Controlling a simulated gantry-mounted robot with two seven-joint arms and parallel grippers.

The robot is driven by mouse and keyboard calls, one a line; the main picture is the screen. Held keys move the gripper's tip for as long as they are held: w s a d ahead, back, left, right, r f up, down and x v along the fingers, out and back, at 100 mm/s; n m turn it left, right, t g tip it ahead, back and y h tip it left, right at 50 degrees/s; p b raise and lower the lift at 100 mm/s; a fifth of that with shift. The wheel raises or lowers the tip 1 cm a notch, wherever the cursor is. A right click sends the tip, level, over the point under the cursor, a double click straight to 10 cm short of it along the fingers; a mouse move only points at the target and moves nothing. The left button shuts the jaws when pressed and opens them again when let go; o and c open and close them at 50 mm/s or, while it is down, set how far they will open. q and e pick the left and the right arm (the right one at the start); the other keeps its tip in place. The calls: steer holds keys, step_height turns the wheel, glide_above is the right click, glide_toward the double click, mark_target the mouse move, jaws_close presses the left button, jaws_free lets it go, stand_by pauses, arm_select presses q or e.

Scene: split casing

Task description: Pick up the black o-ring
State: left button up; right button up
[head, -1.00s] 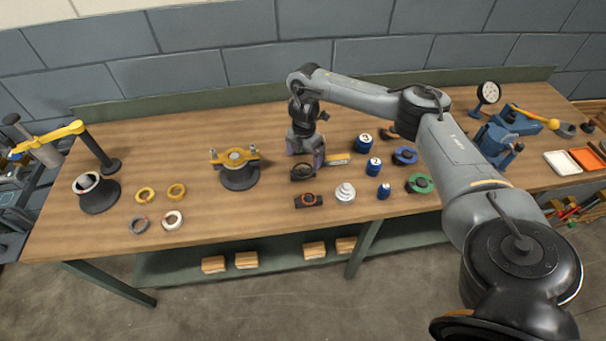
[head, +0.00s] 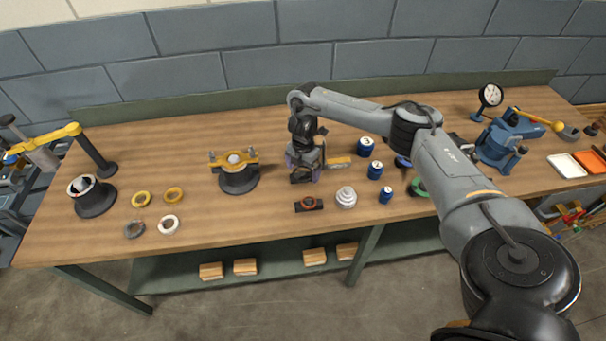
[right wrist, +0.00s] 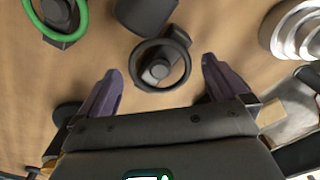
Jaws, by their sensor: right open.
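The black o-ring (right wrist: 160,65) lies in the right wrist view around the round post of a small dark holder on the wooden bench. In the head view the dark holder (head: 300,179) shows under my right gripper, and the ring is mostly hidden there. My right gripper (head: 304,172) points down over it. In the right wrist view my right gripper (right wrist: 162,76) is open, with its two purple fingers apart, one to each side of the ring and nothing held between them. My left gripper is not in view.
A dark block with an orange ring (head: 308,203) and a white stepped cone (head: 346,197) stand close in front. Blue cans (head: 375,169) stand to the right. A yellow-topped fixture (head: 237,172) is to the left. Bench is clear between fixture and block.

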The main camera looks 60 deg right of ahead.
steer(key=shift+f, duration=0.25)
stand_by(0.3)
steer(key=c, duration=1)
